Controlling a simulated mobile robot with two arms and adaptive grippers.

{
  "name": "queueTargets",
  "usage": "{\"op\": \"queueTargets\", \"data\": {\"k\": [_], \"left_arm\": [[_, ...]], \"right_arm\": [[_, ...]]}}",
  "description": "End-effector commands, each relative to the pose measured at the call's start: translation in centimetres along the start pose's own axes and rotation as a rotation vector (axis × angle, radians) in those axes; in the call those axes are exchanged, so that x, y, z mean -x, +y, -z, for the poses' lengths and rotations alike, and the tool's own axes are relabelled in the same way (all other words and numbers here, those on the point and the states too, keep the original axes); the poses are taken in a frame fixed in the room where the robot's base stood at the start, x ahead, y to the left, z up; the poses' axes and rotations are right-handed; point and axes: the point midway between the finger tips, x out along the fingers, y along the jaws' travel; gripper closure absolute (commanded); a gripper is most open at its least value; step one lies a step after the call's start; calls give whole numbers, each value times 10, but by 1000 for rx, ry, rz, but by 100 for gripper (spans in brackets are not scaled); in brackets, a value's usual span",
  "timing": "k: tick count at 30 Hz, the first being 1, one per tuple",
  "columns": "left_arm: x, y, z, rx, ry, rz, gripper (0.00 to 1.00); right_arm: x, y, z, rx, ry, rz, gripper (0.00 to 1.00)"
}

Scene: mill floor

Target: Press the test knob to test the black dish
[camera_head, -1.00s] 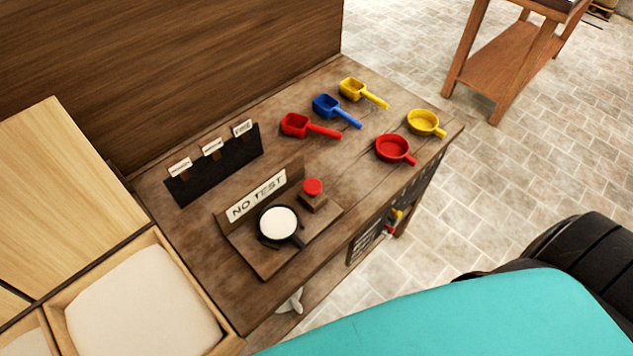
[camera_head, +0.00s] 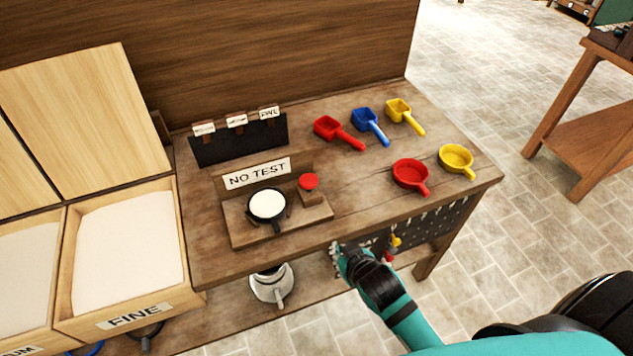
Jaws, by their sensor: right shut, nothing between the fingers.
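The black dish (camera_head: 269,221) holds a white fill and sits on the wooden test stand (camera_head: 240,234), its handle pointing to the front. The red test knob (camera_head: 309,182) stands on a small wooden block to the right of the dish. A sign (camera_head: 257,174) behind the dish reads "NO TEST". My right gripper (camera_head: 339,252) is shut and empty. It shows at the table's front edge, below and to the right of the knob, apart from knob and dish. Its fingertips are small and hard to make out. My left gripper is not in view.
Red, blue and yellow scoops (camera_head: 369,126) lie at the back right of the table. A red dish (camera_head: 410,173) and a yellow dish (camera_head: 456,160) stand at the right. A bin marked "FINE" (camera_head: 135,317) is at the left. A metal pot (camera_head: 271,286) sits below the tabletop.

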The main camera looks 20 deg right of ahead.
Motion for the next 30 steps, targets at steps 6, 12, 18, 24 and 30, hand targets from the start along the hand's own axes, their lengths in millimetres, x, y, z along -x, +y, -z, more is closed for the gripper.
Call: {"op": "queueTargets", "data": {"k": [6, 12, 18, 24, 30], "left_arm": [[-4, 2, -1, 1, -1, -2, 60], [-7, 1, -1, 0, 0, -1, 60], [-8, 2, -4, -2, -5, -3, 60], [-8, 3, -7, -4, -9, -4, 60], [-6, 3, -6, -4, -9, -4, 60]], "right_arm": [[28, 2, 87, -36, 249, -7, 100], [64, 1, 149, -70, 445, 4, 100], [81, 1, 171, -84, 520, 11, 100], [81, 1, 171, -84, 520, 11, 100], [75, 1, 174, -83, 519, 10, 100]]}}
